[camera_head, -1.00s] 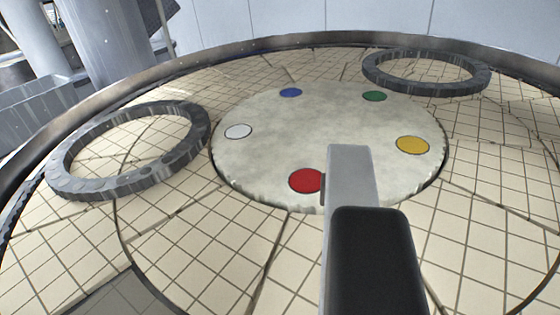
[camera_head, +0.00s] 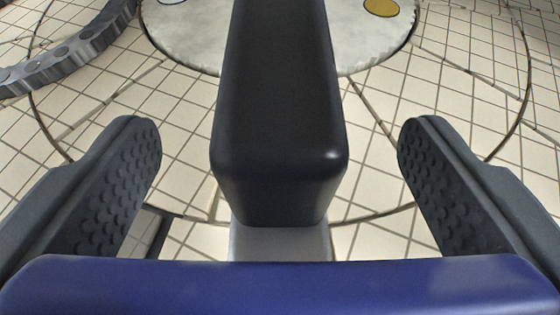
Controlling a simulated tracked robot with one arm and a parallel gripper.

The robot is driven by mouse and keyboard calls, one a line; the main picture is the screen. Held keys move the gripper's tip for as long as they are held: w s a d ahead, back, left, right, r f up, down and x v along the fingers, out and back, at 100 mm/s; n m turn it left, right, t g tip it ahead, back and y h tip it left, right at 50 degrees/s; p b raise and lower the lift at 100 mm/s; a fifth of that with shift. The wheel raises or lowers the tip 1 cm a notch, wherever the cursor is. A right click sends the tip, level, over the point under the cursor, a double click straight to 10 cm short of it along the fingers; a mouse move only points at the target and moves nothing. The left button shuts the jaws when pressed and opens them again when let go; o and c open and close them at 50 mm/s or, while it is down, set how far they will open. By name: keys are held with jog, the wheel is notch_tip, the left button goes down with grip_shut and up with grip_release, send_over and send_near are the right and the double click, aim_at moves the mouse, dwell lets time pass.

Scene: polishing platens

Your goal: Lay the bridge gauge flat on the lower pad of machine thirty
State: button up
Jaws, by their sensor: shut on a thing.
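The bridge gauge shows a thick black grip (camera_head: 278,85) in the middle of the view, with a short piece of its grey bar (camera_head: 280,243) below the grip's near end. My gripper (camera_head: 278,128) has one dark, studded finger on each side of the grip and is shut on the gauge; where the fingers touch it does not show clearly. The lower pad (camera_head: 375,185) is cream with a grid of dark grooves and lies beneath the gauge. The grip hides part of the pad and of its centre. I cannot tell whether the gauge touches the pad.
A pale round centre plate (camera_head: 375,45) with coloured dots sits beyond the grip; a yellow dot (camera_head: 382,7) shows. A grey ring (camera_head: 70,55) lies on the pad at upper left. A blue bar (camera_head: 280,285) crosses the near edge. The pad at right is clear.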

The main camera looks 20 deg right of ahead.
jog(key=shift+f+b, duration=1.75)
jog(key=shift+f, duration=0.75)
jog(key=shift+s+a+r, duration=0.1)
jog(key=shift+s+r, duration=0.05)
jog(key=shift+s, duration=0.1)
jog(key=shift+f, duration=0.5)
dwell(0.4)
jog(key=o, duration=1.5)
jog(key=shift+r+b, duration=0.35)
jog(key=shift+r, duration=1.1)
jog(key=shift+s+r, duration=0.2)
jog(key=shift+s, duration=0.1)
jog(key=s+a+b, duration=0.1)
jog(key=s, duration=0.4)
jog(key=s+a+r+b, duration=0.1)
jog(key=s, duration=0.4)
jog(key=s+a+b, duration=0.1)
jog(key=s, duration=0.4)
jog(key=shift+s+r, duration=0.1)
jog(key=shift+r, duration=0.1)
